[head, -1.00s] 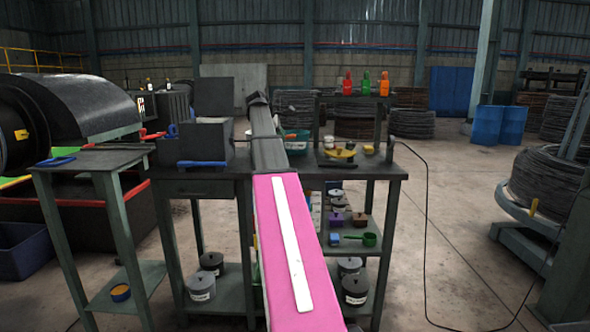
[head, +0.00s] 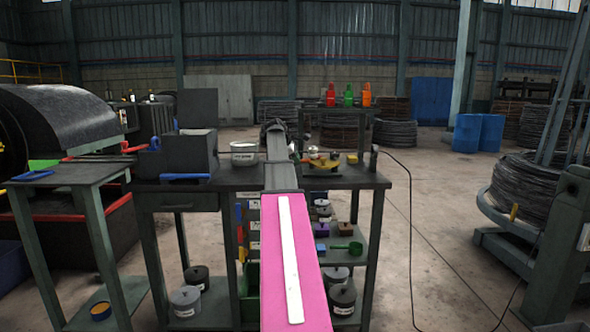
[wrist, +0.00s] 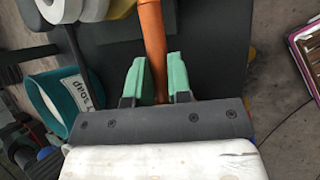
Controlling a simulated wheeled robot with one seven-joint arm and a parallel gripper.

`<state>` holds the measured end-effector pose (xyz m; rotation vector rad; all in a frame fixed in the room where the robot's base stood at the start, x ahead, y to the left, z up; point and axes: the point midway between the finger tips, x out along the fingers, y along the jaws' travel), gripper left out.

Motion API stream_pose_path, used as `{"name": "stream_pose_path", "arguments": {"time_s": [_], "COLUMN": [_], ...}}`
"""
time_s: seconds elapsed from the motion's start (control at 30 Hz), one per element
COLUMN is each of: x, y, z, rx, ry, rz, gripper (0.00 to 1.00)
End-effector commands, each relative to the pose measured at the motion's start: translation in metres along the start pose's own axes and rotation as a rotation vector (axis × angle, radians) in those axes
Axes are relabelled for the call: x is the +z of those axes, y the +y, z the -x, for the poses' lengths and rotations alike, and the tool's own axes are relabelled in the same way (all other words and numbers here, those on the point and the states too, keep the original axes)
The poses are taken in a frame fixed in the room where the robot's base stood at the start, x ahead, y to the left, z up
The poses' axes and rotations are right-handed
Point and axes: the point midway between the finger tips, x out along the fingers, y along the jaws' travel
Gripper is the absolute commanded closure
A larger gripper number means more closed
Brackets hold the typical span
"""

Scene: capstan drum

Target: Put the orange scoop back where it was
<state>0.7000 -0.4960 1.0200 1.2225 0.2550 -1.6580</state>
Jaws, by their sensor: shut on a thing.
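In the wrist view, an orange bar (wrist: 152,45), which looks like the scoop's handle, runs between the green fingertips of my gripper (wrist: 156,75). The fingers are shut on it, and its far end leaves the top of the picture. The scoop's bowl is not visible. In the head view, my gripper (head: 273,127) is at the far end of my arm, over the back of the dark bench (head: 225,178). I cannot make out the orange scoop there.
A teal tub labelled soap (wrist: 55,105) stands left of my gripper in the wrist view. On the bench are a dark box (head: 190,150), a white pot (head: 244,152) and a yellow item (head: 320,161). A green scoop (head: 348,247) lies on a lower shelf. Bottles (head: 348,96) stand behind.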

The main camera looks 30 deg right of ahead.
Motion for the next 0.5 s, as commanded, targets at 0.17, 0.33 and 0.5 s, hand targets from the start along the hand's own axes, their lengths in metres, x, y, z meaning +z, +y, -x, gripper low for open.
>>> {"name": "stream_pose_path", "arguments": {"time_s": [0.17,0.33,0.5], "x": [-0.010,-0.018,-0.018], "y": [-0.009,-0.015,-0.014], "z": [-0.016,-0.031,-0.030], "rx": [-0.002,-0.001,0.000], "ry": [0.000,0.000,0.000], "rz": [0.000,0.000,-0.001], "gripper": [1.00,1.00,1.00]}}
